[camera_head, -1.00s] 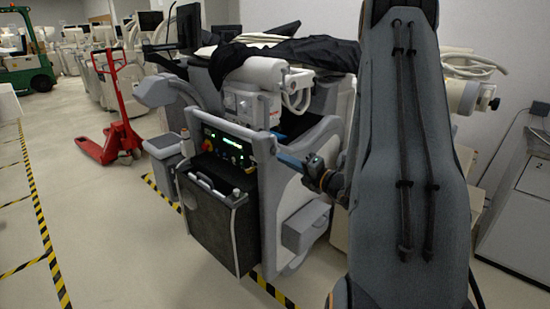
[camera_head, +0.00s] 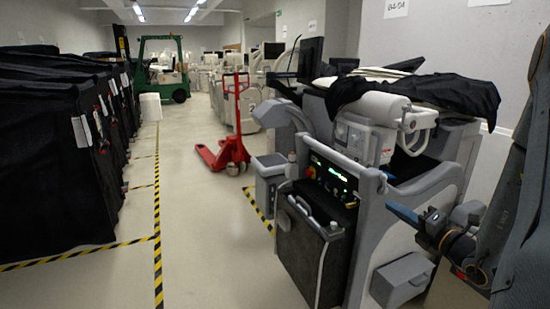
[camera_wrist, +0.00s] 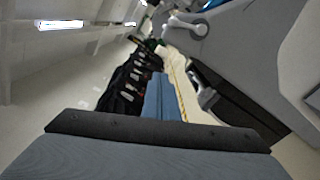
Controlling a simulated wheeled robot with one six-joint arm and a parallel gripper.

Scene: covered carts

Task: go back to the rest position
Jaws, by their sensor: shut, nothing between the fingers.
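My gripper (camera_head: 404,213) shows at the right of the head view, with its blue fingers pointing left beside the grey medical machine (camera_head: 405,255). In the wrist view the blue fingers (camera_wrist: 160,98) lie together, shut and empty. My arm fills the right edge of the head view. I cannot tell whether the fingertips touch the machine; they look apart from it.
Black-covered carts (camera_head: 50,160) stand in a row at the left. A red pallet jack (camera_head: 232,150) and a green forklift (camera_head: 163,70) are farther back. Open floor with yellow-black tape (camera_head: 158,230) lies between the carts and the machine.

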